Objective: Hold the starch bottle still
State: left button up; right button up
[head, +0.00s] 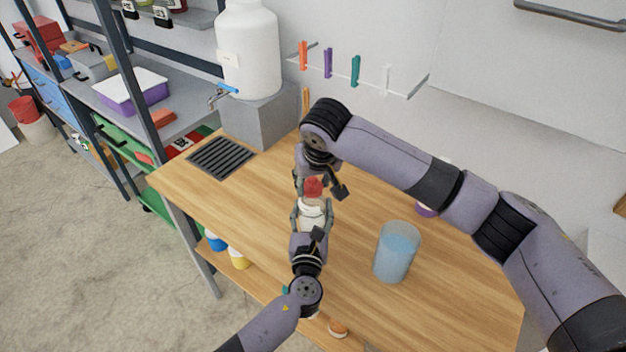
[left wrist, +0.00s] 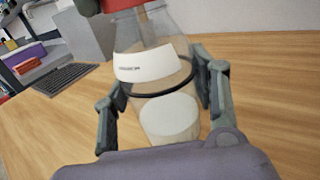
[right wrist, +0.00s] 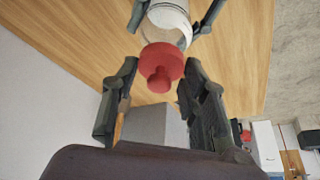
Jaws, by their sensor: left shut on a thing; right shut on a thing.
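In the left wrist view the bottle (left wrist: 152,70) sits between the two fingers, with pale contents low inside; the label writing is too small to read. My right gripper (right wrist: 160,82) comes from above and is shut on the red cap, which shows between its fingers in the right wrist view. Whether the cap is loosened cannot be told.
A glass beaker of blue liquid (head: 397,252) stands to the right of the bottle. A dark drain grate (head: 221,158) and a white tank (head: 248,50) on a grey block are at the back left. Clips hang on a wall rail (head: 400,91). Shelves stand at left.

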aim_at(313, 180)
jog(key=c, duration=0.5)
jog(key=shift+r, duration=0.15)
jog(key=shift+r, duration=2.9)
pick_arm(q)
jog(key=o, duration=1.3)
jog(key=shift+c, duration=0.2)
